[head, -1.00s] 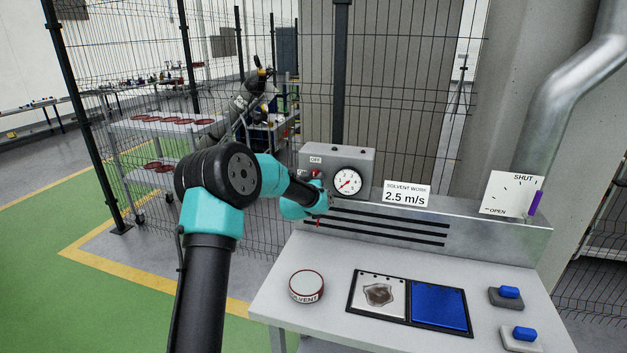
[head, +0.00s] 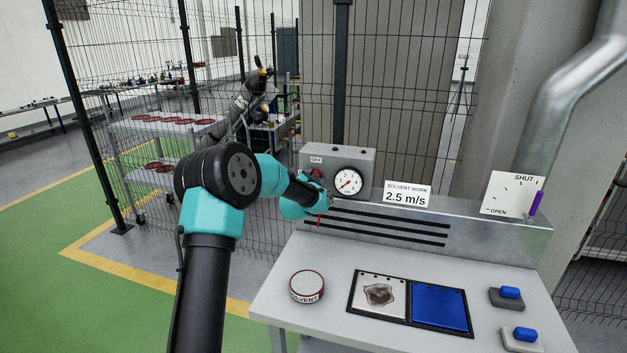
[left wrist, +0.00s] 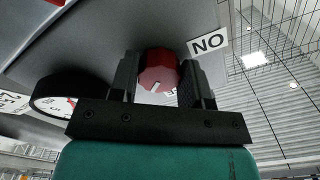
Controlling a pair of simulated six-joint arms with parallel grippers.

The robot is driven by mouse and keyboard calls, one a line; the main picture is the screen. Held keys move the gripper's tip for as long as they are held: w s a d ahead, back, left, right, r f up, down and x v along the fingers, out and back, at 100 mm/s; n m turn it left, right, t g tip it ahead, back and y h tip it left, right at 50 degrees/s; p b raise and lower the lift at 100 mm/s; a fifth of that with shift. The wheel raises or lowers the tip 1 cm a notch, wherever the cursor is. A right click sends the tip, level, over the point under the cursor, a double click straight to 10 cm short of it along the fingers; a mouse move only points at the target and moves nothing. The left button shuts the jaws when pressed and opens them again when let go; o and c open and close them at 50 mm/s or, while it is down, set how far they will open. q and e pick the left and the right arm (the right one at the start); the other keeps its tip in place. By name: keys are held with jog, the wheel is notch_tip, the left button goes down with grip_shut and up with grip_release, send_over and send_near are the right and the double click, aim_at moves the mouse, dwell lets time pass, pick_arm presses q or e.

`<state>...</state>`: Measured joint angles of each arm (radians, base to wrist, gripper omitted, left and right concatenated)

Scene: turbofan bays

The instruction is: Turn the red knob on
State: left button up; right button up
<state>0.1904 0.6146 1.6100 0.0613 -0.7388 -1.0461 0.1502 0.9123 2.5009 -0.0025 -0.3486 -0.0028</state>
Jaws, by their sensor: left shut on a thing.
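The red knob (left wrist: 157,70) is on the grey control box (head: 362,157) at the back left of the bench. In the left wrist view it sits between the two dark fingers of my left gripper (left wrist: 158,80), which is shut on it. A pale pointer mark shows on the knob's face. An "ON" label (left wrist: 208,42) appears upside down beside it, and an "OFF" label (head: 316,160) shows in the head view. The knob (head: 317,172) is partly hidden by my left gripper in the head view. My right gripper is not in view.
A round gauge (head: 348,182) is close beside the gripper. A "2.5 m/s" sign (head: 407,194) and a SHUT/OPEN plate (head: 511,195) with a purple lever (head: 536,203) stand farther right. A solvent tin (head: 307,286), a blue panel (head: 439,305) and blue-topped blocks (head: 509,292) lie on the bench.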

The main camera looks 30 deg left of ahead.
pick_arm(q)
jog(key=m, duration=0.7)
jog(key=shift+r+m, duration=0.1)
jog(key=shift+m, duration=0.3)
dwell(0.3)
jog(key=o, duration=0.9)
jog(key=shift+s, duration=0.15)
jog(key=v, duration=1.7)
jog(key=shift+s, duration=0.1)
